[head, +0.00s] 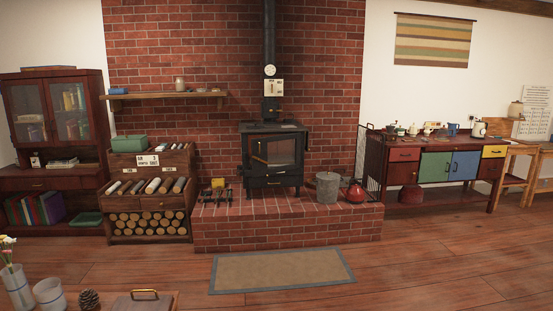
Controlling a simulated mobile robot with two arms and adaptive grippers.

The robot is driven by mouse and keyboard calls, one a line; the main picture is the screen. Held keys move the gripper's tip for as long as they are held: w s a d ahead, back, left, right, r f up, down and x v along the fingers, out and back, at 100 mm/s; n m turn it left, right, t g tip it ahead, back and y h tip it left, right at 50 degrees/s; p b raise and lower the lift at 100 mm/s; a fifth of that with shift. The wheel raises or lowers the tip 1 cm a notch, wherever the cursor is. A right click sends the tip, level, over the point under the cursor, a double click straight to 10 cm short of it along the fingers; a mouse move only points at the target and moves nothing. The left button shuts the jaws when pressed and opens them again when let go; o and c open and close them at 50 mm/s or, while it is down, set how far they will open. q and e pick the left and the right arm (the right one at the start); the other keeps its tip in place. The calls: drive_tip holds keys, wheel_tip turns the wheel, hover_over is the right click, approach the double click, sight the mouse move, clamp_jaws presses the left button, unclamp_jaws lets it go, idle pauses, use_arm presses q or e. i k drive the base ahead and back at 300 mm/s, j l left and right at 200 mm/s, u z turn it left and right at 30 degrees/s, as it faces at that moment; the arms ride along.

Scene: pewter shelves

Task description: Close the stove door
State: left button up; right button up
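The black wood stove (273,180) stands on a raised brick hearth (285,235) against the brick wall in the head view. Its dark-framed door (281,153) with a glass pane is on the front and faces me. From this distance I cannot tell whether the door stands ajar or lies flush. A stovepipe (270,35) rises from the top. Neither of my grippers is in view.
A grey bucket (328,187) and a red kettle (356,192) stand on the hearth, right of the stove. Fire tools (214,195) are on its left. A rug (282,271) lies before the hearth. A small table (165,303) is at the lower left.

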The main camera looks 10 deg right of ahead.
sight(279, 155)
drive_tip(key=i+l+z, duration=0.8)
drive_tip(key=l+z, duration=0.15)
drive_tip(key=i+l+z, duration=0.2)
drive_tip(key=i+l, duration=0.15)
drive_tip(key=i, duration=0.2)
drive_tip(key=i+l+z, duration=0.25)
drive_tip(key=i, duration=0.35)
drive_tip(key=i+l+z, duration=0.2)
drive_tip(key=i, duration=0.4)
drive_tip(key=i+j+u, duration=0.2)
drive_tip(key=i+u, duration=0.3)
drive_tip(key=i+l+u, duration=0.1)
drive_tip(key=i+u, duration=0.35)
drive_tip(key=i, duration=0.3)
drive_tip(key=i+l+u, duration=0.25)
drive_tip(key=i+u, duration=0.25)
drive_tip(key=i+j+u, duration=0.15)
drive_tip(key=i+u, duration=0.75)
drive_tip(key=i+l+u, duration=0.15)
drive_tip(key=i+u, duration=0.35)
